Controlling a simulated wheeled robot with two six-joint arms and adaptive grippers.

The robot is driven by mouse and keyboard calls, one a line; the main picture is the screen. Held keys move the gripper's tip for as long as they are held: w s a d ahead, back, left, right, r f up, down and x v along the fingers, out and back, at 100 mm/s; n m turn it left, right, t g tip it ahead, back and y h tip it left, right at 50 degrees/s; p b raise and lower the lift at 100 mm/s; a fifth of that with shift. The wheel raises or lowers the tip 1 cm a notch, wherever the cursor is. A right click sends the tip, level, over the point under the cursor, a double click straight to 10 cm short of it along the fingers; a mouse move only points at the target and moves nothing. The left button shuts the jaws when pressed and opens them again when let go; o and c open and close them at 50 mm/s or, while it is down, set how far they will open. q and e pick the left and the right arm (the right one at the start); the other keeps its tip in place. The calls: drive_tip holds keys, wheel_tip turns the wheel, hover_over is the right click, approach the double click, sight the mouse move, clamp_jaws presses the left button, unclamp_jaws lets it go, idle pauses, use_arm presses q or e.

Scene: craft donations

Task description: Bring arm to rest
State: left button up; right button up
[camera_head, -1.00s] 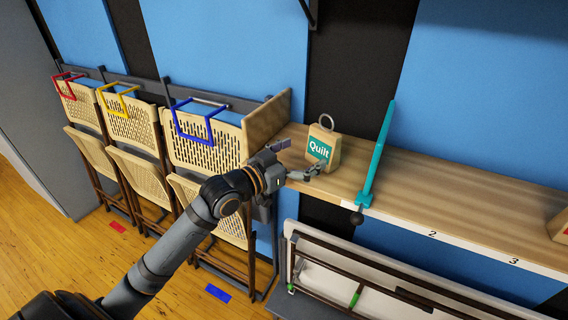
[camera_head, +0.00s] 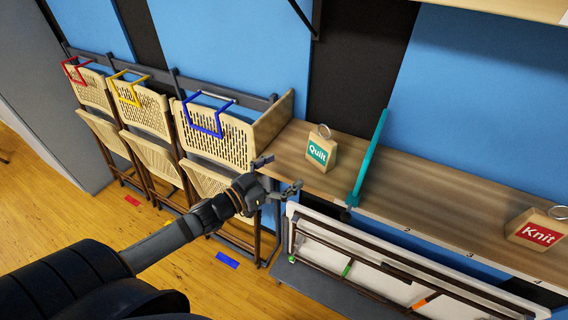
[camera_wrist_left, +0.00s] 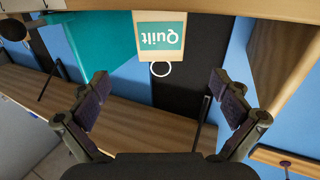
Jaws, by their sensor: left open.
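My left gripper (camera_head: 277,176) is open and empty in front of the wooden shelf (camera_head: 440,205), at its left end. Its two spread fingers also show in the left wrist view (camera_wrist_left: 165,108). The Quilt block (camera_head: 321,152), wooden with a teal label and a ring on top, stands on the shelf beyond the fingers, apart from them. The block shows upside down in the left wrist view (camera_wrist_left: 161,37), ahead of the gap between the fingers. My right gripper is not in view.
A teal divider (camera_head: 368,160) stands right of the Quilt block. A Knit block (camera_head: 539,233) with a red label is at the shelf's right. Folding chairs (camera_head: 213,135) hang at left under blue, yellow and red hooks. A folded table (camera_head: 380,265) is below the shelf. Floor tape marks the floor.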

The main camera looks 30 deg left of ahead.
use_arm(q)
drive_tip(key=shift+w+f, duration=0.1)
idle(0.3)
drive_tip(key=a+f+n+y, duration=0.1)
drive_tip(key=y, duration=0.1)
drive_tip(key=a+f+n+y, duration=0.1)
drive_tip(key=f+y, duration=0.1)
drive_tip(key=shift+a+f+g, duration=0.15)
drive_tip(key=shift+g, duration=0.25)
drive_tip(key=s+f+n+g+y, duration=0.2)
drive_tip(key=s+f+g+y, duration=0.2)
drive_tip(key=s+f+g, duration=1)
drive_tip(key=s+a+f+b, duration=0.1)
drive_tip(key=s+f+b, duration=0.1)
drive_tip(key=f, duration=1.2)
drive_tip(key=s+a+f+b, duration=0.2)
drive_tip(key=s+f, duration=0.1)
drive_tip(key=f, duration=1.1)
drive_tip(key=s+a+f+b, duration=0.1)
drive_tip(key=s+f+b, duration=0.2)
drive_tip(key=s+f, duration=1.6)
wheel_tip(320, 180, down, 2)
drive_tip(key=shift+s+f+n+b, duration=0.1)
drive_tip(key=shift+s+n+b, duration=0.05)
drive_tip(key=shift+n+b, duration=0.2)
